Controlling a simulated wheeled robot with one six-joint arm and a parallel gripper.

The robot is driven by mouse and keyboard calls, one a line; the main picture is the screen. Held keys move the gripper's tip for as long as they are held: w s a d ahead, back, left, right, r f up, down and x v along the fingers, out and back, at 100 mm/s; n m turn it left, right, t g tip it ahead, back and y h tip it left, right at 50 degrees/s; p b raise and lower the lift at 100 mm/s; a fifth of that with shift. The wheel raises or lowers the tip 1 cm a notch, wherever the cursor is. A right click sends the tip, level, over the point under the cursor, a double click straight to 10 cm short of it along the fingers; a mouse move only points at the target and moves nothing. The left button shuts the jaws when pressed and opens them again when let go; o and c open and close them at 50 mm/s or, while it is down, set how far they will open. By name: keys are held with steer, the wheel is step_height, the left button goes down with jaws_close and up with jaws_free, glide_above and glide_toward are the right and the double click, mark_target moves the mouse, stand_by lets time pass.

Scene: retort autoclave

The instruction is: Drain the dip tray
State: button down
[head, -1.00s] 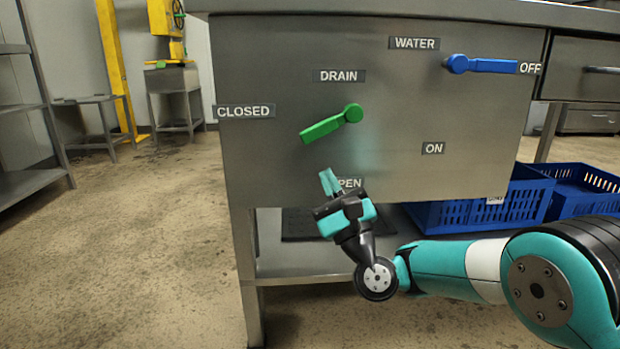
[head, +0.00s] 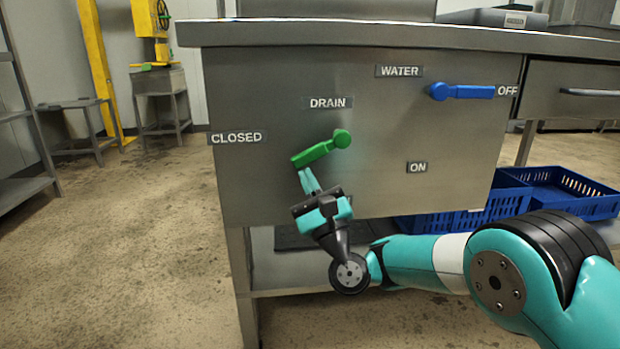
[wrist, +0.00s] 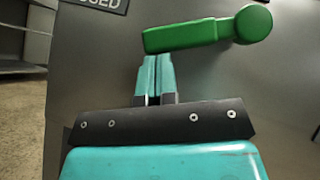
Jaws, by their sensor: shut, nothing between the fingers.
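The green drain lever (head: 318,150) is on the steel panel, below the DRAIN label (head: 328,103). It points left and slightly down from its pivot, below the direction of the CLOSED label (head: 237,137). My gripper (head: 307,174) is shut and empty, with its fingertips just under the lever's free end. In the wrist view the shut fingers (wrist: 155,62) end just below the green lever (wrist: 190,35); I cannot tell whether they touch it. The OPEN label is hidden behind my gripper. No dip tray can be made out.
A blue water lever (head: 462,91) points right to the OFF label (head: 507,91), with an ON label (head: 417,167) below. Blue crates (head: 560,190) stand under the bench at the right. Open floor lies to the left.

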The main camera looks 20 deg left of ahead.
mark_target(293, 160)
steer(key=r+p, duration=0.1)
steer(key=p, duration=0.1)
steer(key=s+a+r+m+t+p, duration=0.1)
steer(key=p, duration=0.1)
steer(key=a+r+m+p, duration=0.1)
steer(key=p, duration=0.1)
steer(key=shift+s+t+h, duration=0.15)
steer(key=shift+t+h, duration=0.25)
steer(key=r+p, duration=0.1)
steer(key=p, duration=0.1)
steer(key=shift+s+a+p, duration=0.1)
steer(key=shift+a+p, duration=0.05)
steer(key=shift+p, duration=0.15)
